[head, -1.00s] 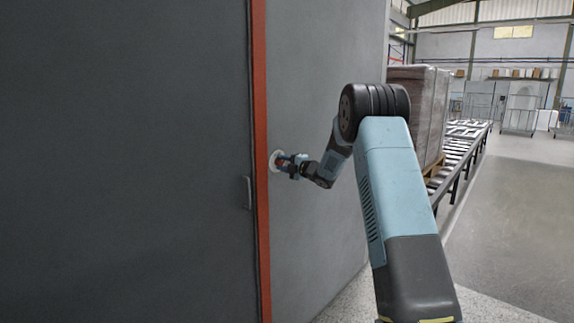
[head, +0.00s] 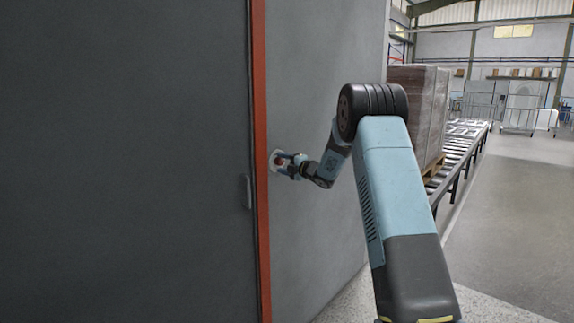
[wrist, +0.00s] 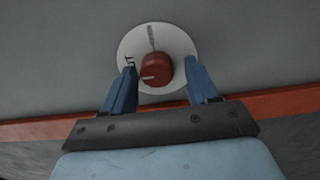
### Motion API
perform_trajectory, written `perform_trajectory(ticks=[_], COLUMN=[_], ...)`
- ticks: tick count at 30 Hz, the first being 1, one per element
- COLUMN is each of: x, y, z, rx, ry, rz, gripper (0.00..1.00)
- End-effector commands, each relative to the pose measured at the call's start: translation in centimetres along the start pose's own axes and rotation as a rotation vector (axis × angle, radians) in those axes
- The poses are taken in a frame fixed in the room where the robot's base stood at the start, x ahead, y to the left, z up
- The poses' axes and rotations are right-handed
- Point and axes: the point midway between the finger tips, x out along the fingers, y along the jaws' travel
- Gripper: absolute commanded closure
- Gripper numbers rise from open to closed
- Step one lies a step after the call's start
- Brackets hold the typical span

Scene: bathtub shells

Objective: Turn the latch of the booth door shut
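The latch is a red round knob (wrist: 157,69) on a white disc (wrist: 180,45) with a grey mark at the top and dark lettering at the left, partly hidden by a finger. A pale line on the knob points left in the wrist view. My gripper (wrist: 161,75) is open, its blue fingers on either side of the knob with gaps showing. In the head view my gripper (head: 284,164) is at the disc, on the grey wall just right of the orange strip (head: 262,230). The dark booth door (head: 120,160) fills the left and looks flush with the strip.
A small handle (head: 247,192) sits on the door's right edge. To the right are a wrapped pallet load (head: 425,110), a roller conveyor (head: 462,150) and open floor (head: 510,220).

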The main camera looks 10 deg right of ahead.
Motion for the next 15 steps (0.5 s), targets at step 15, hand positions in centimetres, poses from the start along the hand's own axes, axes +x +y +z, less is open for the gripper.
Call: perform_trajectory(ticks=[15], x=[-2.3], y=[0.1], z=[0.1], rx=[-0.001], ry=[-0.001], rz=[0.001], gripper=[0.37])
